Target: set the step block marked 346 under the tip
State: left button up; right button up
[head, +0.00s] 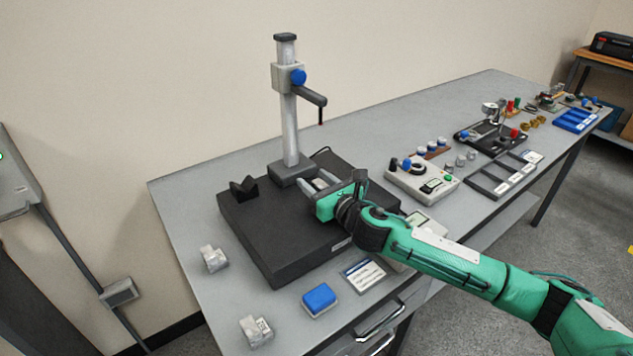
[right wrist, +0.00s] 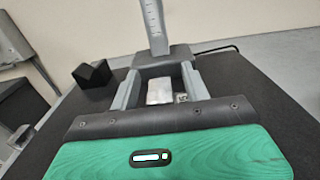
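The stand's tip (head: 321,122) hangs from a dark side arm on the column (head: 289,125), above the black plate (head: 270,240). A small silvery block (right wrist: 160,91) lies on the plate near the column's foot, between the fingers of my right gripper (head: 318,186). In the right wrist view the fingers (right wrist: 160,85) stand apart, with a gap beside the block at the left. Two similar silvery blocks stand on the table, one left of the plate (head: 214,259) and one at the front (head: 257,331). No 346 mark is legible. My left gripper is out of view.
A black V-shaped block (head: 243,189) sits on the plate's left rear. A blue-topped box (head: 319,299) and a label card (head: 363,275) lie in front. A control box (head: 422,179) and a dark tray (head: 501,176) stand to the right. The table's front left is partly free.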

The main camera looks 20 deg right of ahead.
jog(key=b+v, duration=0.1)
jog(key=v, duration=1.1)
jog(key=shift+s+d, duration=0.15)
jog(key=shift+s, duration=0.05)
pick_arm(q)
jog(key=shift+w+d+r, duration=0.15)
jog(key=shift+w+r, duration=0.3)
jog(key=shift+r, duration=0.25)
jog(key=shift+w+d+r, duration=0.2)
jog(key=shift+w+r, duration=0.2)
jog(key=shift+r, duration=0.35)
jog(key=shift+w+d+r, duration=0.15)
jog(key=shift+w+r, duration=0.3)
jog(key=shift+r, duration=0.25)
pick_arm(e)
jog(key=shift+s+d, duration=0.2)
jog(key=shift+s, duration=0.45)
